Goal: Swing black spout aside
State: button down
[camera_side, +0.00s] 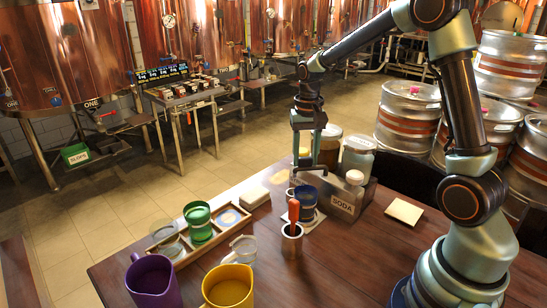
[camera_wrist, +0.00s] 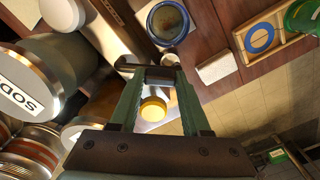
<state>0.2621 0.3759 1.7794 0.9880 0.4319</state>
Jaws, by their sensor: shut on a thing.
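The black spout (camera_wrist: 140,68) shows in the wrist view as a short dark bar between my fingertips. Its free end reaches left past them. My gripper (camera_wrist: 160,76) is shut on it; in the side view my gripper (camera_side: 307,182) points down by the jars behind the SODA caddy. A blue cup (camera_side: 306,203) stands just below the fingertips; in the wrist view the cup (camera_wrist: 168,22) lies just beyond them. In the side view the spout is hard to tell from my dark fingers, and its mount is hidden.
The SODA caddy (camera_side: 343,207) with jars stands close on the right. A tool pot (camera_side: 291,240) stands in front. A wooden tray (camera_side: 176,262) with a green cup (camera_side: 199,222), a purple jug (camera_side: 152,281) and a yellow jug (camera_side: 228,288) are at left. The right tabletop is mostly clear.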

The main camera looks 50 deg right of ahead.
jog(key=shift+w+d+m, duration=0.35)
jog(key=shift+m, duration=0.4)
jog(key=shift+w+d+m, duration=0.3)
jog(key=shift+m, duration=0.45)
jog(key=shift+r, duration=0.1)
jog(key=shift+c, duration=1.8)
grip_release()
notch_tip(320, 180, up, 12)
